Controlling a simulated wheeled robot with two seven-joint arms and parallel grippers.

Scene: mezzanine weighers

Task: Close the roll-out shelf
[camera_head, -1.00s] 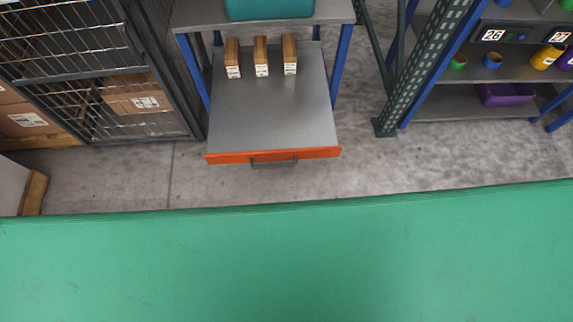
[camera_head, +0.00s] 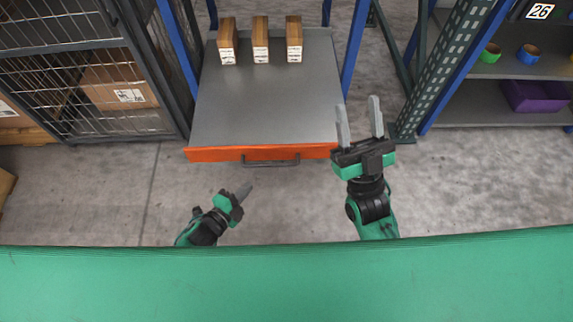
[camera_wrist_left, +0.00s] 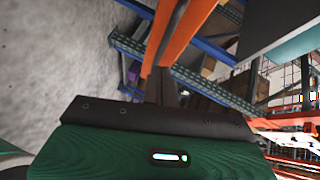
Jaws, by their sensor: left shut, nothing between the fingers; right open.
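The roll-out shelf (camera_head: 265,104) is a grey tray pulled out between blue posts, with an orange front edge (camera_head: 215,154) and a dark bar handle (camera_head: 271,162). Three brown boxes stand in a row at its back. My left gripper (camera_head: 246,190) is shut and empty, in front of the orange edge and just below the handle in the head view, apart from it. In the left wrist view its fingers (camera_wrist_left: 161,86) point towards an orange bar. My right gripper (camera_head: 358,118) is open and empty, at the right end of the orange edge; whether it touches is unclear.
A wire cage (camera_head: 85,80) with cartons stands at the left. A green perforated upright (camera_head: 440,80) and a rack holding a purple bin (camera_head: 537,95) stand at the right. Bare concrete floor (camera_head: 300,205) lies in front of the shelf.

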